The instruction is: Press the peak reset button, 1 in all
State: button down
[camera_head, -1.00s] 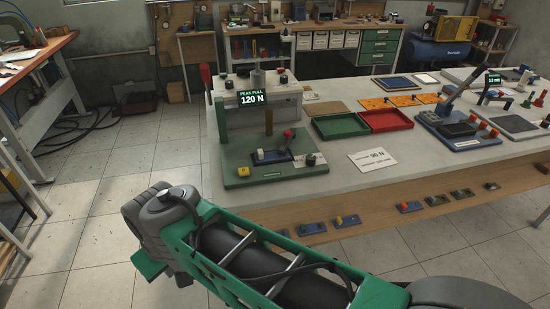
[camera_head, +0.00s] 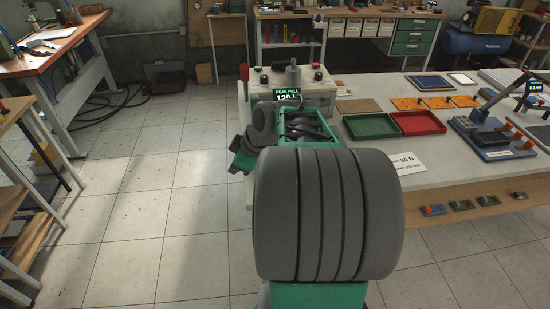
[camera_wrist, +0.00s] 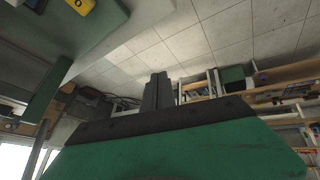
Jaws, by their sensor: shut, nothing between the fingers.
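The pull tester (camera_head: 325,90) stands at the near left end of the long bench. Its green display (camera_head: 288,95) reads "PEAK PULL", with the number partly covered by my arm. Small knobs sit on its top, including a dark one (camera_head: 263,79) at the left and another (camera_head: 317,76) at the right. I cannot tell which control is the peak reset button. My arm hides the tester's green base in the head view. In the wrist view, a yellow block (camera_wrist: 81,6) shows at the top left. My gripper (camera_wrist: 157,80) is shut and empty, apart from anything; the head view does not show it clearly.
A green tray (camera_head: 371,126) and a red tray (camera_head: 418,122) lie right of the tester. A white card (camera_head: 407,162) lies near the bench's front edge. A wooden workbench (camera_head: 60,45) stands at the left. Tiled floor (camera_head: 150,200) is clear left of the bench.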

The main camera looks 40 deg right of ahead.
jog(key=s+d+r+n+t+p, duration=0.1)
jog(key=d, duration=0.6)
jog(key=s+d+r+n+t+p, duration=0.1)
jog(key=d+r+n+t, duration=0.1)
jog(key=d, duration=0.5)
jog(key=shift+r, duration=0.3)
jog(key=shift+d, duration=0.1)
notch_tip(320, 180, down, 8)
jog(key=b, duration=0.4)
jog(key=shift+f, duration=0.1)
jog(key=shift+f+b, duration=0.35)
jog(key=shift+b, duration=0.05)
dwell(0.4)
jog(key=shift+f+b, duration=0.4)
jog(key=shift+b, duration=0.3)
